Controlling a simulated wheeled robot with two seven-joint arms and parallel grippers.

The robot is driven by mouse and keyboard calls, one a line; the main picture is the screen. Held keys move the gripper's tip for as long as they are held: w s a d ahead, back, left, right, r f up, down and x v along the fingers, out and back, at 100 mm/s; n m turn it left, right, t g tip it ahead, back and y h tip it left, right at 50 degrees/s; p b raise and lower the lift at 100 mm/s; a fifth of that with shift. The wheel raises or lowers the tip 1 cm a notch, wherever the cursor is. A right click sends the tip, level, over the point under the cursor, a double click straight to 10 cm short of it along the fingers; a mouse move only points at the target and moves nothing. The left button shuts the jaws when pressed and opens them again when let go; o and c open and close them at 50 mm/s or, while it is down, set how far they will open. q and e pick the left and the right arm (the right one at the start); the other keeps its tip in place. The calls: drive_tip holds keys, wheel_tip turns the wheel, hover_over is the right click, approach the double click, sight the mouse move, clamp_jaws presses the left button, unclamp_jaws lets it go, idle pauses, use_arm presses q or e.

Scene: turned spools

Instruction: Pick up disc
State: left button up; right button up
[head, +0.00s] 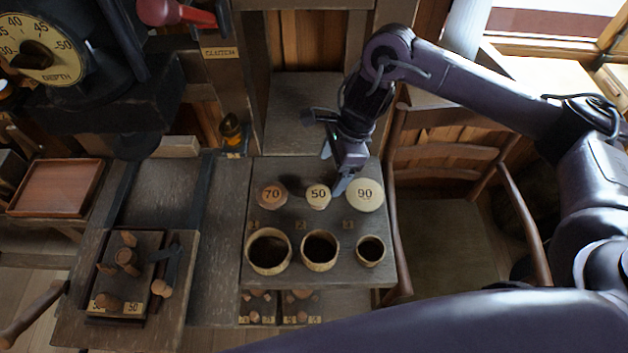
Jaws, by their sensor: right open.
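Three round discs lie in a row on the grey wooden table: a brown disc marked 70 (271,195), a small tan disc marked 50 (318,196) and a larger pale disc marked 90 (365,195). My right gripper (333,171) hangs over the table's back part, just behind the 50 and 90 discs. Its jaws are apart and nothing shows between them. One finger reaches close to the gap between these two discs; I cannot tell if it touches. My left gripper is not in view.
Three open wooden cups, the left (268,251), middle (320,250) and right (370,250), stand in front of the discs. A chair (450,215) stands right of the table. A board with turned pegs (128,262) and a brown tray (57,188) are at left.

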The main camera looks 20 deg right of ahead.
sight(319, 194)
drive_tip(key=shift+s+a+f, duration=0.3)
drive_tip(key=shift+f, duration=0.25)
drive_tip(key=shift+s+a+f, duration=0.3)
drive_tip(key=shift+f, duration=0.25)
drive_tip(key=x, duration=0.1)
drive_tip(key=p+x, duration=0.1)
drive_tip(key=x, duration=0.1)
drive_tip(key=shift+w+a+f+p, duration=0.2)
drive_tip(key=shift+w+f+p, duration=0.1)
drive_tip(key=shift+f, duration=0.2)
drive_tip(key=c, duration=0.5)
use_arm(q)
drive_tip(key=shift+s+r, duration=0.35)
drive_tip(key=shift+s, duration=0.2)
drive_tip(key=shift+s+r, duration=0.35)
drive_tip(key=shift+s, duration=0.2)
use_arm(e)
drive_tip(key=c, duration=0.6)
